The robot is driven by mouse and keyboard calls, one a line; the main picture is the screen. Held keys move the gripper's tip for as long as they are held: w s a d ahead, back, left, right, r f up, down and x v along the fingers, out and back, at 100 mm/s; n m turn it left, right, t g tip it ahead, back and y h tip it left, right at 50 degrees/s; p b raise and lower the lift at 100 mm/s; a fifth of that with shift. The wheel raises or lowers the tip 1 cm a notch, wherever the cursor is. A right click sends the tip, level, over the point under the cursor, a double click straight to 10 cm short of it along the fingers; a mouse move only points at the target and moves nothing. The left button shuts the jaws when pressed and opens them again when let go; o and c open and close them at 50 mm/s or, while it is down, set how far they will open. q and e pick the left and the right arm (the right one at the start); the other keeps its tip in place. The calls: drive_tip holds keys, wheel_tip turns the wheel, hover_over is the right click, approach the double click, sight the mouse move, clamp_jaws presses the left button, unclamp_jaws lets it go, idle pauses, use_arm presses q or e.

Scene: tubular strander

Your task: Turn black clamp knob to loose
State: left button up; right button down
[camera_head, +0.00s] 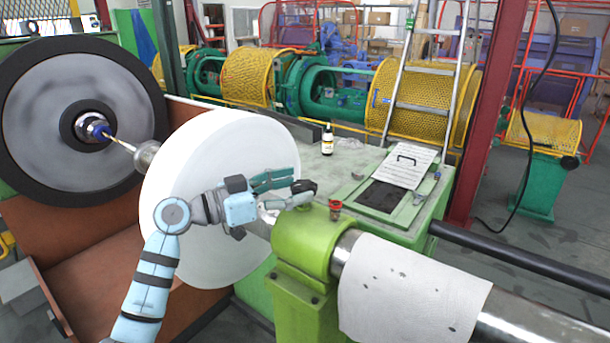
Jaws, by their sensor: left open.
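My left gripper (302,187) reaches in from the lower left, in front of the white reel disc (200,150). Its two fingers point right and are apart. A small dark piece shows at the fingertips, above the green clamp housing (305,235); I cannot tell whether it is the black clamp knob or part of a fingertip. The knob is not clearly visible elsewhere. My right gripper is not in view.
A silver shaft with a white sheet (410,300) extends right from the housing. A large black-rimmed wheel (50,100) stands left.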

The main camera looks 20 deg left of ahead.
sight(305, 184)
use_arm(q)
drive_tip(key=x, duration=0.3)
drive_tip(key=shift+w+f, duration=0.1)
drive_tip(key=shift+a, duration=0.1)
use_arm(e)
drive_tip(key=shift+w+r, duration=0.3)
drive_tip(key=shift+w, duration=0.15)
use_arm(q)
drive_tip(key=shift+c, duration=0.6)
drive_tip(key=c, duration=1.1)
drive_tip(key=shift+o, duration=0.2)
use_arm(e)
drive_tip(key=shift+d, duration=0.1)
use_arm(q)
drive_tip(key=shift+p, duration=0.3)
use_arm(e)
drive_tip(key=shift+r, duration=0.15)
